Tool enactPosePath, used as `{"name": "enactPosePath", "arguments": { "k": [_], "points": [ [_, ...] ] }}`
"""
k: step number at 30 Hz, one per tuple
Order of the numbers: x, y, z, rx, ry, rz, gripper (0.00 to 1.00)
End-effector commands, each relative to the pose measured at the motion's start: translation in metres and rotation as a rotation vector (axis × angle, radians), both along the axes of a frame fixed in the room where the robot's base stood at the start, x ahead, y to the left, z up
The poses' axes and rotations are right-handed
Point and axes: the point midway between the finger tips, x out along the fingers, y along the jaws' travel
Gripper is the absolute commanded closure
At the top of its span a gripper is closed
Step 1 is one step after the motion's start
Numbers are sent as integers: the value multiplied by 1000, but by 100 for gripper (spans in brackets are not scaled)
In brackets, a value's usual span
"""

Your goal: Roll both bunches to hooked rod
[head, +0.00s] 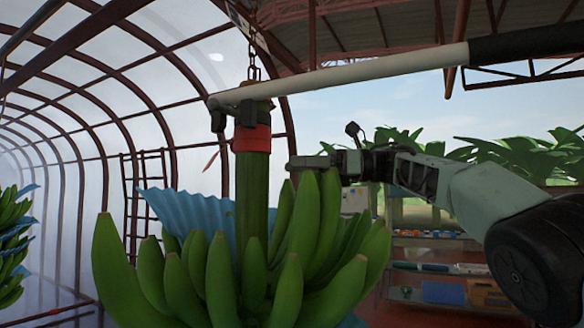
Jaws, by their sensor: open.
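A large green banana bunch (220,275) hangs in front of me in the head view. Its thick green stem (252,190) has a red band (251,138) near the top and hangs below a chain (254,70). Part of a second bunch (10,250) shows at the left edge. A pale rod (350,78) with a dark right part slants across the top, its left end beside the stem top. My gripper (305,161) is open, just right of the stem and above the bananas. Whether it touches the stem cannot be told.
Blue sheeting (190,215) sits behind the near bunch. A ladder (145,195) stands at the tunnel wall behind. Shelves (430,255) with small items stand at the back right, partly behind my arm.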

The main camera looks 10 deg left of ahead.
Motion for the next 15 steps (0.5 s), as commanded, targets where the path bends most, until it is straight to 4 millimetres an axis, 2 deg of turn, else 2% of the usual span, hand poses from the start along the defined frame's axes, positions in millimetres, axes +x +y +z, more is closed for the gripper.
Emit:
{"name": "enactPosePath", "arguments": {
  "k": [15],
  "points": [
    [8,-34,0,0,-1,1,27]
  ]
}}
